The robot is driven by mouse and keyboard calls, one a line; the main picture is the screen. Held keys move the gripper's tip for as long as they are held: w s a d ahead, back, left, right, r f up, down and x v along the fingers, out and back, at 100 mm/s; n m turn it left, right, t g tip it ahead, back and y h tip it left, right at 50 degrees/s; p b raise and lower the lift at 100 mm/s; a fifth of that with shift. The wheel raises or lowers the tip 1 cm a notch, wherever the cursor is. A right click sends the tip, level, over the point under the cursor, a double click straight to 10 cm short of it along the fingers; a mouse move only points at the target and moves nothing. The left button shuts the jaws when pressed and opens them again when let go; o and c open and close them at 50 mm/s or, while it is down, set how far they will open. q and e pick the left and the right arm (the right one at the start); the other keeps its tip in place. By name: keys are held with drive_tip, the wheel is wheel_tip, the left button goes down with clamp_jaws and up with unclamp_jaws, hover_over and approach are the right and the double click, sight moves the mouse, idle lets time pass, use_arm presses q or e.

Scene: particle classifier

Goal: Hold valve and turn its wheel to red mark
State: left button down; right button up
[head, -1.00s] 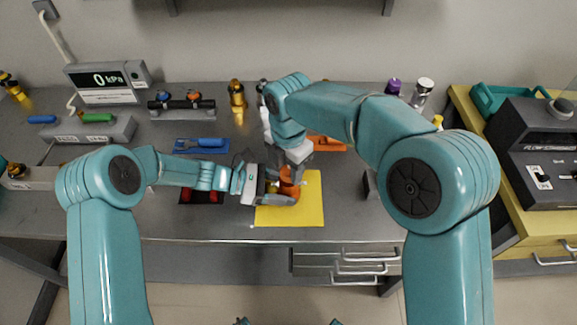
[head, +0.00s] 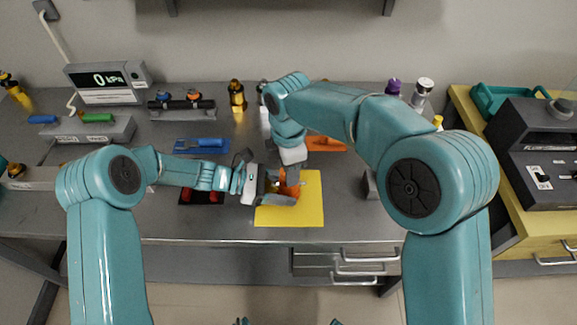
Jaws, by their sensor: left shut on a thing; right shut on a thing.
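The valve, with an orange part (head: 292,188) showing, is over the yellow mat (head: 305,213) at the front of the bench. My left gripper (head: 277,187) reaches in from the left and is shut on the valve. My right gripper (head: 292,172) comes down from above and is shut on the upper part of the valve, where the wheel would be. The wheel and the red mark are hidden by the grippers and too small to make out.
A pressure display (head: 107,82) reading 0 kPa stands at the back left. A blue mat (head: 185,146) with a blue tool and a black mat (head: 187,196) with red items lie left of the valve. A dark machine (head: 535,125) stands on the yellow cabinet at right.

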drive_tip(key=m, duration=0.5)
drive_tip(key=shift+m, duration=0.3)
drive_tip(key=m, duration=0.5)
drive_tip(key=shift+w+m, duration=0.1)
drive_tip(key=shift+m, duration=0.2)
drive_tip(key=o, duration=1.1)
drive_tip(key=shift+r, duration=0.1)
wheel_tip(320, 180, up, 12)
drive_tip(key=shift+f, duration=0.1)
